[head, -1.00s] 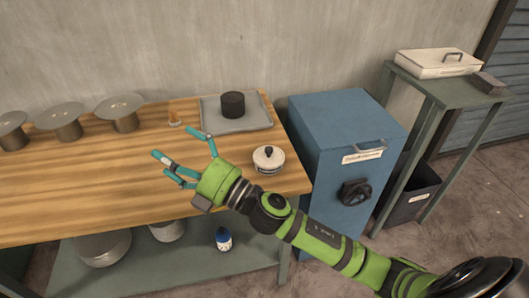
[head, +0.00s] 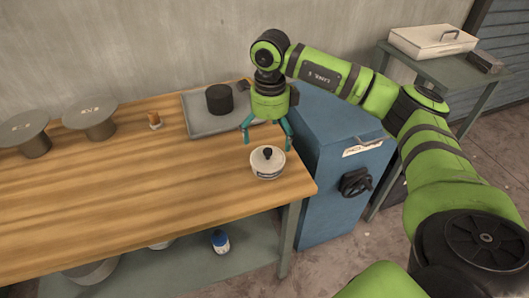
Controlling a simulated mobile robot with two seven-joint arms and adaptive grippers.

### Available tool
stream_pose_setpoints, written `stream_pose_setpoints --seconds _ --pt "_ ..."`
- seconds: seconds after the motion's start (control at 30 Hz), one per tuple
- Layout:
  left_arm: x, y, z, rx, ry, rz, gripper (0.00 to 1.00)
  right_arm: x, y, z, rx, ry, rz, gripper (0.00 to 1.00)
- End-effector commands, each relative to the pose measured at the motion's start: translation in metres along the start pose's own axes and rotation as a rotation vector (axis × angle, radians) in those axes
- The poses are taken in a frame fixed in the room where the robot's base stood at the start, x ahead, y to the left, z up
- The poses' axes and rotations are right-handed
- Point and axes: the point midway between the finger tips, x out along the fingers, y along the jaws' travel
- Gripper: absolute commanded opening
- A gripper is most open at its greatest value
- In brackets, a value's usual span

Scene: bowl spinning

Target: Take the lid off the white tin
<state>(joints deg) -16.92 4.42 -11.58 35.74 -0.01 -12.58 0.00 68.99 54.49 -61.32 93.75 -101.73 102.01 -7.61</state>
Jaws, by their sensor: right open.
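The white tin (head: 267,170) stands upright near the right end of the wooden table, with a dark band of lettering on its side. Its lid with a black knob (head: 267,153) is on top. My right gripper (head: 266,141) points down from above, just behind and over the tin, with its teal fingers spread to either side of the knob. It is open and holds nothing; I cannot tell whether a finger touches the lid. My left gripper is out of view.
A grey tray (head: 209,125) with a black cylinder (head: 219,98) lies behind the tin. Round-topped stands (head: 90,120) are at the left. A blue cabinet (head: 334,180) stands right of the wooden table (head: 130,190). The table's middle is clear.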

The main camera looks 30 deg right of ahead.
Motion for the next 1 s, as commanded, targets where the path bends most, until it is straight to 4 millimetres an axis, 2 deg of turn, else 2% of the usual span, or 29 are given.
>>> stream_pose_setpoints --seconds 0.4,0.7,0.73,0.8,0.83,1.0 --pt "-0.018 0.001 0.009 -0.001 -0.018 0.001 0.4 0.054 0.003 0.002 0.0 0.0 0.004 1.0" --pt "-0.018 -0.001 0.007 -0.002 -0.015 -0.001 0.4 0.061 0.003 0.003 -0.002 -0.003 0.003 1.0" --pt "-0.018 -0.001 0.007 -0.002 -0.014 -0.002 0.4 0.061 0.003 0.003 -0.002 -0.003 0.003 0.92" --pt "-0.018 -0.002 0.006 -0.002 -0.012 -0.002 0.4 0.061 0.003 0.003 -0.002 -0.003 0.003 0.66" --pt "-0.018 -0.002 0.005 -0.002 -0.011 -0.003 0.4 0.061 0.003 0.003 -0.002 -0.003 0.003 0.57" --pt "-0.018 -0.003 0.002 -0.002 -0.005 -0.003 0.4 0.062 0.003 0.003 -0.002 -0.003 0.003 0.32"
